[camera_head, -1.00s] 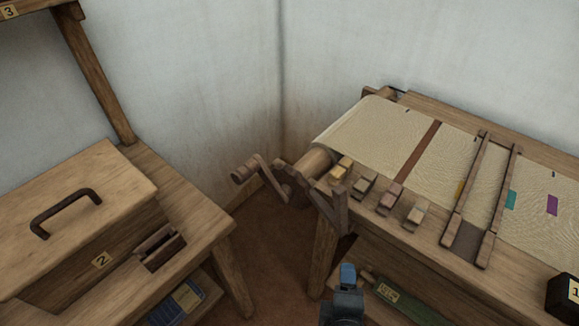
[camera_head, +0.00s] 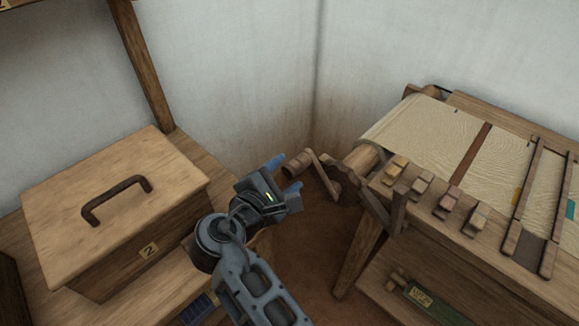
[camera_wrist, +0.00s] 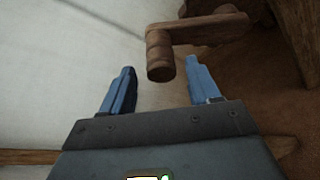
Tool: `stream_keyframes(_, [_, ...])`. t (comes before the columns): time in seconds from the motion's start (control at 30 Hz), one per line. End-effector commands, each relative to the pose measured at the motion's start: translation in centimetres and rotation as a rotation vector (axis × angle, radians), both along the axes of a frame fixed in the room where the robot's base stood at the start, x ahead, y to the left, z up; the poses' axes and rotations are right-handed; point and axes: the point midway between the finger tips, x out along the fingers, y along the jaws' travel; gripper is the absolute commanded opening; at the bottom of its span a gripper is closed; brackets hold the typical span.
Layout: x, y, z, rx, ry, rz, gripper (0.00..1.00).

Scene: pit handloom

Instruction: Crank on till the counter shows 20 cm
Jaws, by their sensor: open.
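The wooden crank (camera_head: 322,176) sticks out from the left end of the loom's cloth roller (camera_head: 362,158). Its round knob handle (camera_head: 297,165) points to the left. My gripper (camera_head: 284,174) is open and empty, with its blue fingertips close to the knob. In the wrist view the knob (camera_wrist: 160,57) lies ahead of and between the two fingers of my gripper (camera_wrist: 160,88), with a visible gap on each side. I cannot tell whether the knob is within their depth. I cannot make out a counter reading in these views.
The loom (camera_head: 480,245) with cream cloth (camera_head: 440,130) and several small wooden blocks stands on the right. A lidded wooden box (camera_head: 115,200) marked 2 sits on the left bench. Walls close in behind the crank. Open floor (camera_head: 305,255) lies between bench and loom.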

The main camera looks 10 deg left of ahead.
Motion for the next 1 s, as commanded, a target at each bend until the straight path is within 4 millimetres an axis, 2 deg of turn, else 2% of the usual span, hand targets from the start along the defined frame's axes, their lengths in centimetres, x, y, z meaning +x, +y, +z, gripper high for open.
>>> stream_keyframes(0.1, [1.6,-0.7,-0.5,0.001,0.001,-0.002,0.61])
stream_keyframes(0.27, [3.0,-1.2,-0.9,0.002,0.0,0.0,0.61])
stream_keyframes(0.63, [3.4,-1.4,-1.1,0.003,0.0,0.001,0.6])
stream_keyframes(1.0, [3.4,-1.4,-1.1,0.003,0.0,0.001,0.25])
